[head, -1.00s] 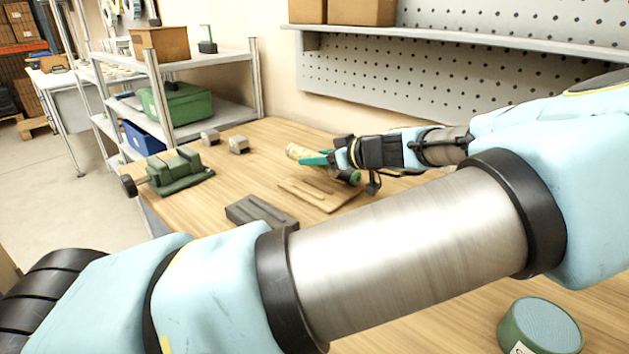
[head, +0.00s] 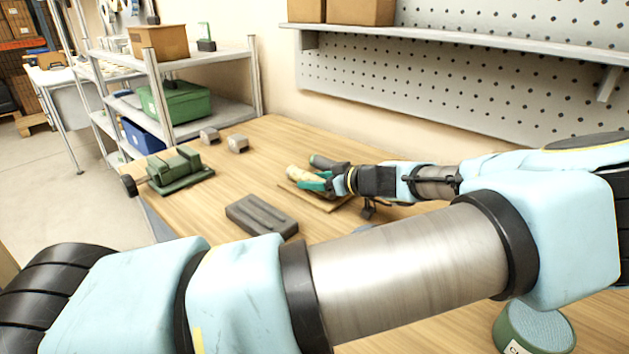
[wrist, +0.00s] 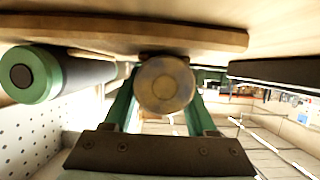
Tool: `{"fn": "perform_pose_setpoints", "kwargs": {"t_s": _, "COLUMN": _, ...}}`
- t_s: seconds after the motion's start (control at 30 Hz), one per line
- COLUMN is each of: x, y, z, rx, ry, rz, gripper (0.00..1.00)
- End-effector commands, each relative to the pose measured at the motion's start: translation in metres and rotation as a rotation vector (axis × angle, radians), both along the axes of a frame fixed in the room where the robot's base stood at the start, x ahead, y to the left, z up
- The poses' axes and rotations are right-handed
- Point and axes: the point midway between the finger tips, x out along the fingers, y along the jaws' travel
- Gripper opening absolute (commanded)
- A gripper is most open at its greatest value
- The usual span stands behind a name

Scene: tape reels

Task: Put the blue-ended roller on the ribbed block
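My gripper (head: 318,182) has teal fingers shut on a pale tan roller (head: 298,173), low over a wooden board. In the wrist view the roller's round brown end (wrist: 165,85) sits between the fingers. A dark roller (head: 322,162) lies just behind my gripper; its green end (wrist: 38,75) shows in the wrist view. The ribbed block (head: 262,215), dark grey with grooves along its top, stands left of the board with nothing on it. No blue roller end shows clearly; a small blue patch (head: 362,228) below my wrist is mostly hidden and I cannot tell what it is.
The wooden board (head: 325,206) lies under my gripper. A green round container (head: 534,327) is at front right. Clear table surrounds the ribbed block.

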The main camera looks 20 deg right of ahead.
Motion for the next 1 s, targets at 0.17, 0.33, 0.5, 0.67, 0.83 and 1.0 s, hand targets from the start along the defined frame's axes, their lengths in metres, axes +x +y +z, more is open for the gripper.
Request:
{"fn": "perform_pose_setpoints", "kwargs": {"t_s": 0.17, "x": 0.000, "y": 0.000, "z": 0.001, "rx": 0.000, "ry": 0.000, "rz": 0.000, "gripper": 0.78}}
{"fn": "perform_pose_setpoints", "kwargs": {"t_s": 0.33, "x": 0.000, "y": 0.000, "z": 0.001, "rx": 0.000, "ry": 0.000, "rz": 0.000, "gripper": 0.78}}
{"fn": "perform_pose_setpoints", "kwargs": {"t_s": 0.5, "x": 0.000, "y": 0.000, "z": 0.002, "rx": 0.000, "ry": 0.000, "rz": 0.001, "gripper": 0.78}}
{"fn": "perform_pose_setpoints", "kwargs": {"t_s": 0.67, "x": -0.017, "y": -0.010, "z": 0.003, "rx": -0.005, "ry": 0.000, "rz": -0.003, "gripper": 0.78}}
{"fn": "perform_pose_setpoints", "kwargs": {"t_s": 0.83, "x": -0.046, "y": -0.026, "z": 0.015, "rx": -0.005, "ry": 0.001, "rz": -0.005, "gripper": 0.78}}
{"fn": "perform_pose_setpoints", "kwargs": {"t_s": 1.0, "x": -0.071, "y": -0.038, "z": 0.031, "rx": -0.003, "ry": 0.001, "rz": -0.003, "gripper": 0.78}}
